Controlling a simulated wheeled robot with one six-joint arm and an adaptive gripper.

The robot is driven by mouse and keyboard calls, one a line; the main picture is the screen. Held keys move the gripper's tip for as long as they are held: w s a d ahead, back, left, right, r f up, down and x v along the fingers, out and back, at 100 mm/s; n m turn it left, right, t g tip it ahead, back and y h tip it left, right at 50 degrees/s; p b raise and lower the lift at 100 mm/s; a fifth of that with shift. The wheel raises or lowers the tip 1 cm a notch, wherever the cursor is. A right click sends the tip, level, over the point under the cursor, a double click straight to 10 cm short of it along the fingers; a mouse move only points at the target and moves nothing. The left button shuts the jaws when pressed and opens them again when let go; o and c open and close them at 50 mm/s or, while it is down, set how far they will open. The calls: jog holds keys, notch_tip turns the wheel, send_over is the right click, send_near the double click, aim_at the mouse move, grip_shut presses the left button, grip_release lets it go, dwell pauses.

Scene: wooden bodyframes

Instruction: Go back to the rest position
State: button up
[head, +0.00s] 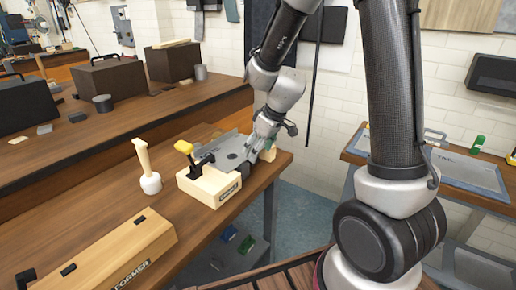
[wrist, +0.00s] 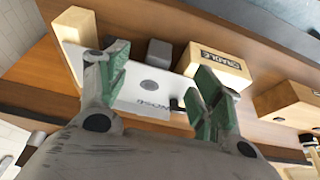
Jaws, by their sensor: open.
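My gripper (head: 262,150) is at the right end of the near wooden bench, over a grey metal plate (head: 228,150). In the wrist view my gripper (wrist: 160,88) has its two green-padded fingers spread apart with nothing held between them. The plate (wrist: 140,88), with dark lettering and a round mark, lies below and beyond the fingers. A pale wooden block marked CRADLE (wrist: 222,65) stands beside the plate; in the head view the cradle block (head: 208,187) carries a yellow-handled clamp (head: 184,147). Whether a finger touches the plate cannot be told.
A white-headed mallet (head: 150,182) and a wooden block marked FORMER (head: 105,255) are on the bench to the left. Dark boxes (head: 112,88) stand behind. A second table (head: 455,190) with a tray is at right. Floor (head: 310,205) shows between the benches.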

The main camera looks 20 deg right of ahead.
dwell(0.3)
jog(key=s+d+r+m+g, duration=0.1)
jog(key=s+d+m+g, duration=0.2)
jog(key=s, duration=0.5)
jog(key=s+d+r+m+t+h, duration=0.1)
jog(key=s+d+r, duration=0.3)
jog(key=s+r, duration=0.4)
jog(key=s+d+r+m+t+h, duration=0.1)
jog(key=s+d+r+m+t, duration=0.1)
jog(key=s+d+r, duration=0.3)
jog(key=s+r+m, duration=0.1)
jog(key=s+r, duration=0.2)
jog(key=shift+s+r+t+h, duration=0.25)
jog(key=shift+s+t+h, duration=0.05)
jog(key=shift+s+t, duration=0.1)
